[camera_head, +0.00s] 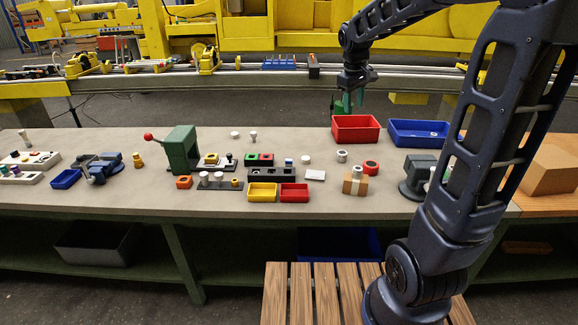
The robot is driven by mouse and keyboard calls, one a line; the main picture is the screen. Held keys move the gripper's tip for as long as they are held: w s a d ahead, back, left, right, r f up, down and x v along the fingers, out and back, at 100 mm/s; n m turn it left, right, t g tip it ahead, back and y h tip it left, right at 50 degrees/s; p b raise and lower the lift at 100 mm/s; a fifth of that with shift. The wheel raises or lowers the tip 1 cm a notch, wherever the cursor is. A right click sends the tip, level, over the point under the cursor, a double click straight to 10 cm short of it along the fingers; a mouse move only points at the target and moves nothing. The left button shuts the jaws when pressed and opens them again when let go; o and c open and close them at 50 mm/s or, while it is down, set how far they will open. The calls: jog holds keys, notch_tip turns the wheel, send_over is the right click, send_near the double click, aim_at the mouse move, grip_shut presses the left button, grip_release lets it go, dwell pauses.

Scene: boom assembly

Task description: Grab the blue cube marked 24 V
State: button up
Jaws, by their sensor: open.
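No marking "24 V" can be read at this size, so I cannot tell for sure which thing is the blue cube. A small bluish piece (288,162) stands on or behind the right end of a black block (271,173) at the middle of the bench. My gripper (346,104) is open, with green fingertips pointing down. It appears above or behind the red bin (355,133) at the back of the bench, to the right of and apart from the bluish piece. Nothing shows between its fingers.
A blue bin (418,140) stands right of the red bin. A green press (181,150) with a red-knobbed lever stands left of the small parts. Small yellow (262,195) and red (294,196) trays sit in front. A grey vise (417,175) is near my arm.

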jog(key=w+a+f+n, duration=0.2)
jog(key=w+a+f, duration=0.2)
jog(key=w+a, duration=0.3)
jog(key=n+g+h, duration=0.2)
jog(key=n+h, duration=0.1)
jog(key=n, duration=0.5)
send_near(288, 160)
jog(key=f, duration=0.1)
jog(key=x, duration=1)
jog(key=shift+w+d+f, duration=0.2)
jog(key=shift+d, duration=0.05)
jog(key=c, duration=0.7)
